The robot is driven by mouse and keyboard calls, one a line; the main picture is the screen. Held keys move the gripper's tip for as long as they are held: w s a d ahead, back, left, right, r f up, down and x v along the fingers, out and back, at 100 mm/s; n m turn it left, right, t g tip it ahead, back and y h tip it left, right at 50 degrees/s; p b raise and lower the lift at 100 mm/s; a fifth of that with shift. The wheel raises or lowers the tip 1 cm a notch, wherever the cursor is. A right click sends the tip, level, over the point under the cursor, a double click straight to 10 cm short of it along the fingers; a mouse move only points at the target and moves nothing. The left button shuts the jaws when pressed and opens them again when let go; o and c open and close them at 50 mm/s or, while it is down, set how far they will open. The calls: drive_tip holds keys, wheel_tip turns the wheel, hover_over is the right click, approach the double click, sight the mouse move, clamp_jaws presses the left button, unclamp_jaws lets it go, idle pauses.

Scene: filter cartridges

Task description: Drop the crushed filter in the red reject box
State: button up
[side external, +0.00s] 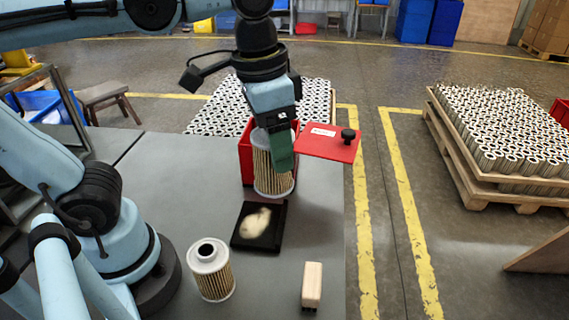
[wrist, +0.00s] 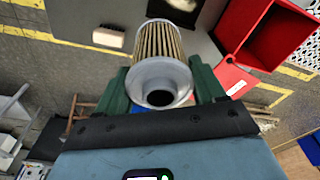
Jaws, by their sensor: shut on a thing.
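My gripper (side external: 277,150) is shut on a filter cartridge (side external: 268,172), a pleated tan cylinder with grey end caps, held upright. In the wrist view the green fingers (wrist: 163,88) grip this filter (wrist: 158,48) from both sides near its cap. I cannot make out a dent on the sides that show. The red reject box (side external: 245,163) is partly hidden behind the filter and gripper. In the wrist view the box (wrist: 272,38) is open, to the right of the filter, and its visible inside looks empty. Its red lid (side external: 325,145) with a black knob sticks out to the right.
A black tray (side external: 279,232) holding a pale, soft-looking item (side external: 256,222) lies in front of the box. Another filter (side external: 211,272) stands at the front left of the grey table. Pallets of filters (side external: 500,120) are beyond the table.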

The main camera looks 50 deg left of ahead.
drive_tip(key=w+a+r+n, duration=0.1)
drive_tip(key=w+a+n, duration=0.2)
drive_tip(key=w+a, duration=0.4)
drive_tip(key=shift+w+a+r, duration=0.2)
drive_tip(key=shift+a+r, duration=0.2)
drive_tip(key=shift+a, duration=0.05)
drive_tip(key=w+a+n, duration=0.1)
drive_tip(key=a, duration=0.2)
drive_tip(key=w+a+n, duration=0.1)
drive_tip(key=w+a, duration=0.1)
drive_tip(key=a, duration=0.1)
drive_tip(key=w+a+n, duration=0.1)
drive_tip(key=a, duration=0.3)
drive_tip(key=shift+w+a+r+y, duration=0.1)
drive_tip(key=shift+w+y, duration=0.1)
drive_tip(key=shift+y, duration=0.1)
drive_tip(key=shift+f, duration=5.6)
drive_tip(key=o, duration=1.2)
drive_tip(key=shift+r, duration=5.5)
